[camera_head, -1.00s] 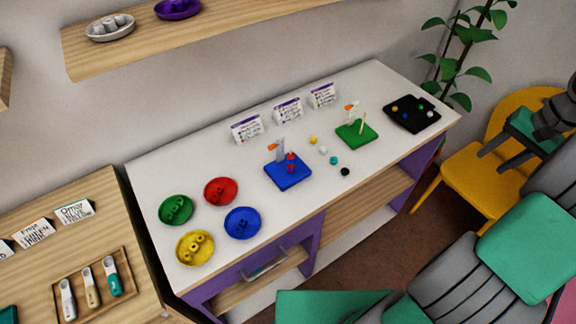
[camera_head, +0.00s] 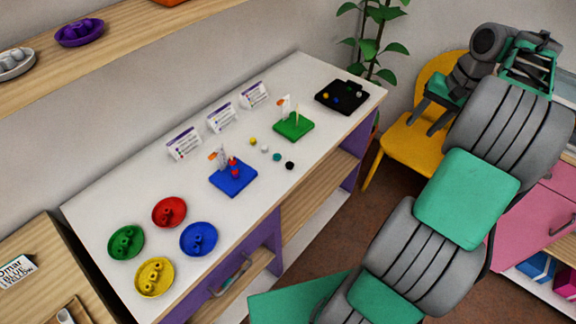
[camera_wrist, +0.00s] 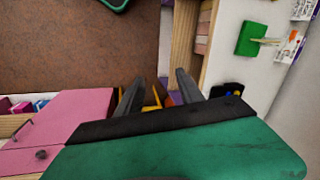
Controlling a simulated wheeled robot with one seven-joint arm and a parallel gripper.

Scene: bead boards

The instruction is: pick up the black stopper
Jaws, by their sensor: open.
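The black stopper (camera_head: 290,165) is a small dark round piece on the white tabletop, at the front right end of a loose row of small pieces. It lies between the blue board (camera_head: 233,178) and the green board (camera_head: 294,128), nearer the table's front edge. I cannot make it out in the wrist view. My gripper (camera_head: 424,112) is beyond the table's right end, over the yellow chair, well away from the stopper. In the wrist view my gripper (camera_wrist: 157,88) has its two dark fingers apart with nothing held between them.
Teal (camera_head: 277,157), white (camera_head: 264,149) and yellow (camera_head: 253,141) pieces lie close to the stopper. A black tray (camera_head: 352,106) is at the table's right end. Green, red, yellow and blue bowls stand at the left. A yellow chair (camera_head: 395,150) and pink cabinet (camera_head: 545,215) are at the right.

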